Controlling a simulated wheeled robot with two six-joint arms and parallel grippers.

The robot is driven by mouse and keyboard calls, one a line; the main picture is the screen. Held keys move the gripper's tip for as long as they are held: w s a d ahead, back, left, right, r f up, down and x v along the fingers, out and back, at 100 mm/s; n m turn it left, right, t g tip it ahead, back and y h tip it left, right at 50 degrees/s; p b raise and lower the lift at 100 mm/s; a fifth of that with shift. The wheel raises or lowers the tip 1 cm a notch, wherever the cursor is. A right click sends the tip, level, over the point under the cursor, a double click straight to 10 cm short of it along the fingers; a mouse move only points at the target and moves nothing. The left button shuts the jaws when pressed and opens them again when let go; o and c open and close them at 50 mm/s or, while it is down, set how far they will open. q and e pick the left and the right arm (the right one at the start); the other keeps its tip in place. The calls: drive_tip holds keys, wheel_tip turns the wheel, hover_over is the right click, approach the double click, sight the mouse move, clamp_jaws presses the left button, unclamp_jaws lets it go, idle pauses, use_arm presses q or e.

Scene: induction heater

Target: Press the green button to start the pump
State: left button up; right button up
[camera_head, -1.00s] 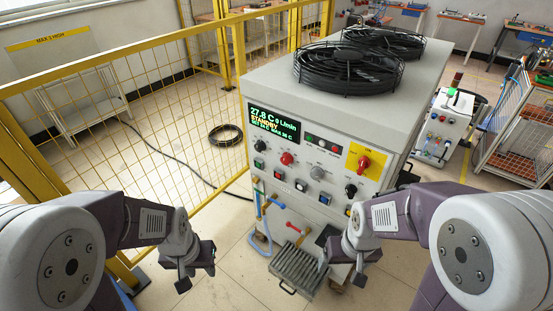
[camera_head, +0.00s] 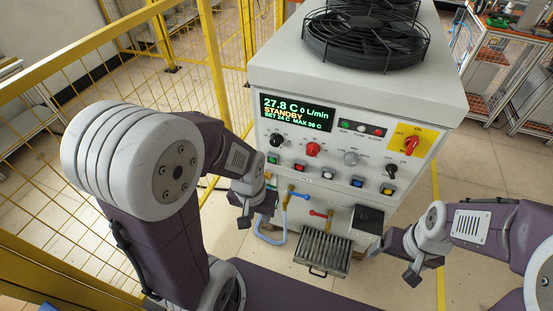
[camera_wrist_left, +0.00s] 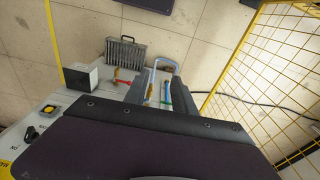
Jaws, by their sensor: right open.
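The cooling unit's front panel (camera_head: 300,140) faces me in the head view. Its display (camera_head: 297,111) reads 27.8 C, 0 L/min, STANDBY. The green button (camera_head: 271,162) is at the left end of a row of square buttons under the knobs. My left gripper (camera_head: 254,213) is below and slightly left of the green button, apart from it. In the left wrist view its two fingers (camera_wrist_left: 163,92) stand apart with nothing between them. My right gripper (camera_head: 393,264) is open and empty, low and right of the unit's front. The green button is not clearly visible in the left wrist view.
Red, white, blue and yellow buttons (camera_head: 388,188) continue the row rightward. Hoses with blue and red handles (camera_head: 320,213) and a metal grille (camera_head: 324,250) lie below the panel. A yellow mesh fence (camera_head: 60,160) stands close on the left. Fans (camera_head: 365,40) sit on top.

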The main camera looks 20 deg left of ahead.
use_arm(q)
drive_tip(key=shift+d, duration=0.2)
clamp_jaws()
drive_tip(key=shift+a, duration=0.3)
drive_tip(key=shift+a, duration=0.1)
idle(0.9)
